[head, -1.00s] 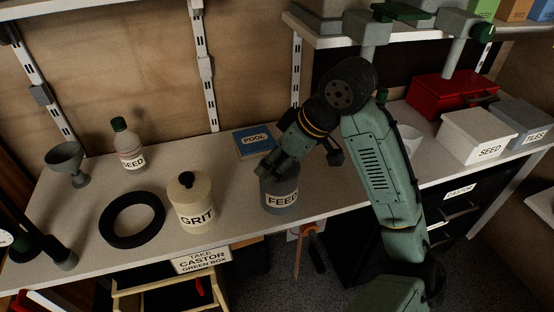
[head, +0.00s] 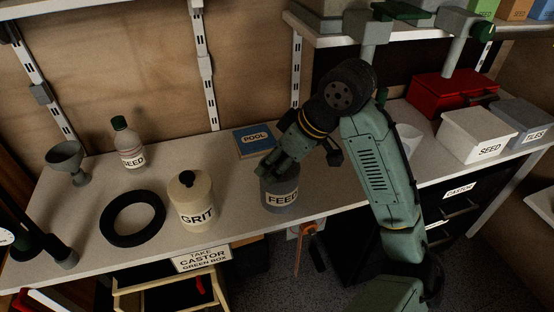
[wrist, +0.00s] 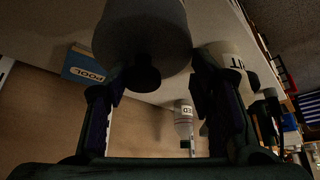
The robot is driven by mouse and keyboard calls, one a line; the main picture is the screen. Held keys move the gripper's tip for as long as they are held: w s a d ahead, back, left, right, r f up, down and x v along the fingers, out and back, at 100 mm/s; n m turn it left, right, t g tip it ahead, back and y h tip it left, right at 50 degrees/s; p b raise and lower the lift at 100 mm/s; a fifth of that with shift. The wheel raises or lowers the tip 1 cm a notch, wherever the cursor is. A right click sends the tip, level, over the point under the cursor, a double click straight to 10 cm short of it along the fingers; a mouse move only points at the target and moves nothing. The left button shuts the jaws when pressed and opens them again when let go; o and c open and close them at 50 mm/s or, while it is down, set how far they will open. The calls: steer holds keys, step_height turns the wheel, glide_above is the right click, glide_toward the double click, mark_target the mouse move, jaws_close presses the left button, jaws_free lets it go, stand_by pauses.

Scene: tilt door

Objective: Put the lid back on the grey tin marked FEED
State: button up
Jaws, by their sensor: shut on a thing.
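The grey tin marked FEED (head: 281,197) stands upright on the bench, right of the cream GRIT tin. My gripper (head: 268,168) is directly at its top, reaching down from the upper right and hiding most of the tin's mouth. In the wrist view, a round grey lid with a dark knob (wrist: 143,78) lies between the two fingers of my gripper (wrist: 160,85). The fingers are on either side of the lid, shut on it. I cannot tell whether the lid is seated flat on the tin or just above it.
The GRIT tin (head: 193,203), a black ring (head: 107,228), a SEED bottle (head: 128,145) and a funnel (head: 66,158) stand to the left. A blue POOL book (head: 254,141) lies behind the FEED tin. A shelf (head: 330,40) overhangs the back right.

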stand_by(0.4)
steer(key=o, duration=1)
steer(key=shift+o, duration=0.4)
steer(key=o, duration=0.4)
steer(key=shift+r+p, duration=3.4)
steer(key=shift+r, duration=0.15)
